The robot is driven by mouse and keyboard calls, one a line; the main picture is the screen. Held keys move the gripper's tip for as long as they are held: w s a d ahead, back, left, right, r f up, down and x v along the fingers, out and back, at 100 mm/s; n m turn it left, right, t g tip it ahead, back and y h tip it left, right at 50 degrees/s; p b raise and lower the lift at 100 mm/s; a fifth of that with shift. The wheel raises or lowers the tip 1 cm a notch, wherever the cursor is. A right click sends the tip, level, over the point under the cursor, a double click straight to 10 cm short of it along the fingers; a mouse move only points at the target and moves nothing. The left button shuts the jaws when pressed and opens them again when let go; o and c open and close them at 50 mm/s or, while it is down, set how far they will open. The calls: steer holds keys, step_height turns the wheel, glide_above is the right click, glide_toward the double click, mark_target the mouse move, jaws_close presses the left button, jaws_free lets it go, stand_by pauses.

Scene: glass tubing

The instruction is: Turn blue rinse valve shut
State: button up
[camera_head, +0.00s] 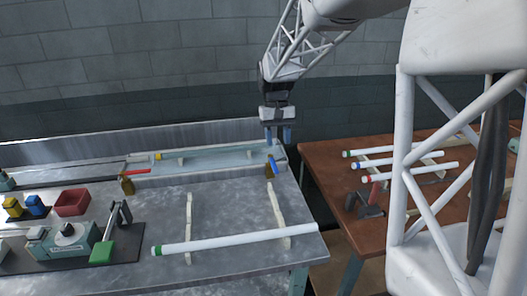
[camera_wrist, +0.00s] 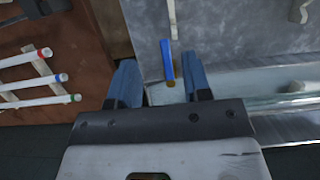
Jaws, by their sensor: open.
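The blue rinse valve (camera_head: 272,164) is a blue lever on a brass body (camera_head: 268,171) at the right end of the long trough (camera_head: 225,158). In the wrist view the blue lever (camera_wrist: 167,60) points up the picture, away from the gripper. My gripper (camera_head: 279,134) is pointing down, above and behind the valve. In the wrist view my gripper (camera_wrist: 160,82) has its blue fingers apart, and the lever and its brass pivot (camera_wrist: 170,85) lie between them in the picture. I see no contact. The fingers hold nothing.
A red lever (camera_head: 136,172) with a brass body stands at the trough's left part. A white tube with a green end (camera_head: 235,241) lies on two supports in front. A brown table (camera_head: 330,160) with several tubes stands right, across a gap.

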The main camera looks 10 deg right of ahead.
steer(key=g, duration=0.1)
glide_toward(275, 167)
steer(key=shift+w+f, duration=0.15)
steer(key=shift+f, duration=0.05)
stand_by(0.3)
steer(key=shift+x, duration=3.9)
jaws_close()
